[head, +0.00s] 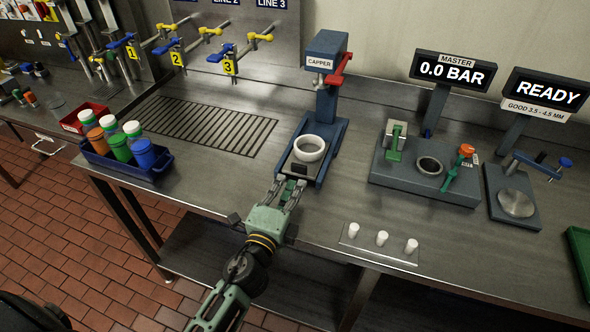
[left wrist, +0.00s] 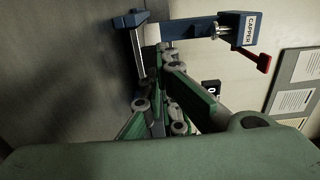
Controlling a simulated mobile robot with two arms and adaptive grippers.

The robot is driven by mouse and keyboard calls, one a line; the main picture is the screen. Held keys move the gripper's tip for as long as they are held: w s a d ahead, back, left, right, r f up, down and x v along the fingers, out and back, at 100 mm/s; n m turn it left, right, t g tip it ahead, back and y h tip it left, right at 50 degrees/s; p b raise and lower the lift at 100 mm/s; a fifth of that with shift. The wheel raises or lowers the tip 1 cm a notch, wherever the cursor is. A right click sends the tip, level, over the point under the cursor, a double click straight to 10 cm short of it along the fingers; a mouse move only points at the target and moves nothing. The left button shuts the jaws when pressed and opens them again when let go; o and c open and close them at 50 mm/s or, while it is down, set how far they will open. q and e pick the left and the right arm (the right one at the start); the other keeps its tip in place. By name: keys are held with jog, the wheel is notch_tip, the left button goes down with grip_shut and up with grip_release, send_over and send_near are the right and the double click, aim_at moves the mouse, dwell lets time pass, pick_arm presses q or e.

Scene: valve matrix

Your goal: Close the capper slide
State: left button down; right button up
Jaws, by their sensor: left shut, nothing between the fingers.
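The capper (head: 325,62) is a blue press with a red lever, standing on the steel bench. Its blue base frame (head: 337,137) reaches toward me and holds a slide with a white ring-shaped holder (head: 309,148). A small dark block (head: 298,170) sits at the slide's front end. My left gripper (head: 290,186) is shut and empty right at this front end; I cannot tell whether it touches the block. In the left wrist view the capper head (left wrist: 238,28) shows at the top, beyond my gripper fingers (left wrist: 160,85). My right gripper is not in view.
A blue crate (head: 128,168) of bottles and a red bin (head: 85,117) stand left. Numbered valves (head: 228,67) are at the back. Right are a blue-grey station (head: 425,190), a gauge plate (head: 515,203) and a small plate (head: 378,250) with white caps.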

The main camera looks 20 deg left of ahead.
pick_arm(q)
send_near(304, 154)
jog(key=shift+w+d+f, duration=0.1)
jog(key=shift+w+d, duration=0.05)
jog(key=shift+w, duration=0.85)
jog(key=w+b, duration=0.1)
jog(key=w, duration=0.8)
jog(key=shift+w+d+f+b, duration=0.1)
jog(key=shift+w+d+b, duration=0.05)
jog(key=shift+w+b, duration=0.2)
jog(key=shift+r, duration=0.45)
